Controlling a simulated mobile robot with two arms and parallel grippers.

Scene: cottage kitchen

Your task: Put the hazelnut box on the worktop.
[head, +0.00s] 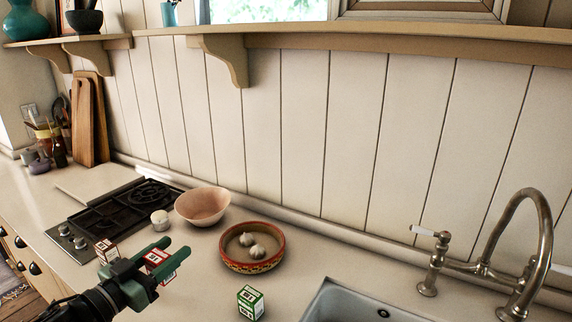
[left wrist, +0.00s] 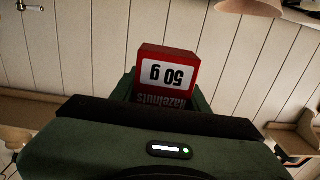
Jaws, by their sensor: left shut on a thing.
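The hazelnut box (head: 155,258) is red and white and sits between the green fingers of my left gripper (head: 166,254). In the left wrist view the box (left wrist: 165,75) shows "50 g" and "Hazelnuts" upside down, with the gripper (left wrist: 160,95) shut on it. In the head view the gripper is over the worktop (head: 185,295), in front of the hob; whether the box touches the surface I cannot tell. My right gripper is not in view.
A similar red-and-white box (head: 106,251) stands left of the gripper by the hob (head: 110,222). A green box (head: 250,302) stands near the sink (head: 350,305). A patterned bowl with garlic (head: 252,262), a pink bowl (head: 203,205) and a small white pot (head: 159,217) stand behind.

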